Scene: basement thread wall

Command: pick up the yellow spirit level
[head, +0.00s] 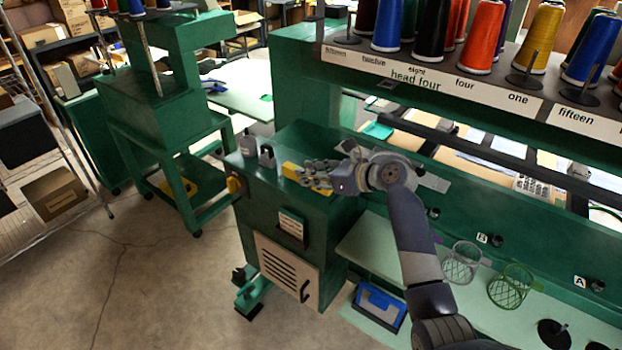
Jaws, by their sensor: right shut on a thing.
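The yellow spirit level (292,171) lies on top of the green machine cabinet (256,206), near its front edge. My right gripper (308,174) reaches in from the right, low over the cabinet top, and is shut on the level. The gripper's fingers cover part of the level; yellow shows on both sides of them. I cannot tell whether the level is touching the cabinet top. My left gripper is not in view.
Two small grey objects (267,156) stand on the cabinet top left of the level. Thread cones (484,38) stand on the rack above right. Wire baskets (461,263) stand on the pale shelf (375,249).

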